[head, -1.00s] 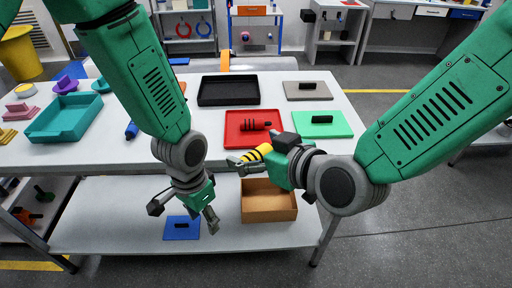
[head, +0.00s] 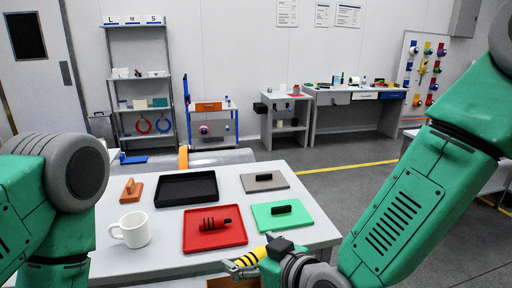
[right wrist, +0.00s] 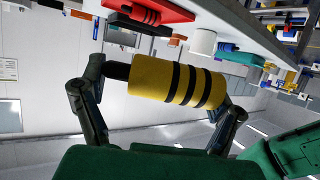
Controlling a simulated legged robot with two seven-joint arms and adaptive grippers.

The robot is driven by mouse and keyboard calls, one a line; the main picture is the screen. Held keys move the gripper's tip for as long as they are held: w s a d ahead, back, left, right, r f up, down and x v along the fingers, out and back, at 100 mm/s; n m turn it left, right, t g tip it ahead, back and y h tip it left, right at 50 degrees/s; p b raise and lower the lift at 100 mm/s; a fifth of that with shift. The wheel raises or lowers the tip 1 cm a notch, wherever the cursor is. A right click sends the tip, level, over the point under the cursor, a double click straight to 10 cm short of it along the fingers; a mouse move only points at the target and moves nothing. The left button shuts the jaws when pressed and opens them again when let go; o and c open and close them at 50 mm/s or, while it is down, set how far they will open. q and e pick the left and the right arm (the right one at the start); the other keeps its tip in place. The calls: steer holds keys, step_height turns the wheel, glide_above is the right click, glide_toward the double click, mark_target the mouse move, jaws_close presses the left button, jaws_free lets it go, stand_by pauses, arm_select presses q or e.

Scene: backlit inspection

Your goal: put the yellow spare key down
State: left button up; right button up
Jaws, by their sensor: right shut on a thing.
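The yellow spare key (head: 252,257) is a yellow cylinder with black bands. My right gripper (head: 256,260) is shut on it, just off the front edge of the white table (head: 170,262). In the right wrist view the yellow key (right wrist: 150,78) lies across between the two fingers, with a black stub at its left end. A red tray (head: 200,243) on the table holds a similar red piece with black bands (head: 215,223). My left arm shows at the left of the head view, but its gripper is out of the picture.
A white mug (head: 134,230), an orange-brown block (head: 131,190), an empty black tray (head: 187,202), a grey plate (head: 258,186) and a green plate (head: 275,225) with black handles stand on the table. Bare table shows between them. Shelves and workbenches stand behind.

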steer(key=d+f+m+t+h, duration=0.1)
steer(key=d+f+m+h, duration=0.1)
steer(key=d, duration=0.6)
steer(key=d+f+m+t+h, duration=0.1)
steer(key=d+f+m+h, duration=0.1)
steer(key=d, duration=0.7)
steer(key=d+f+m+t+h, duration=0.1)
steer(key=d+m+h, duration=0.3)
steer(key=d, duration=0.4)
steer(key=shift+d+f+h, duration=0.25)
steer(key=shift+f+h, duration=0.05)
steer(key=shift+f, duration=0.45)
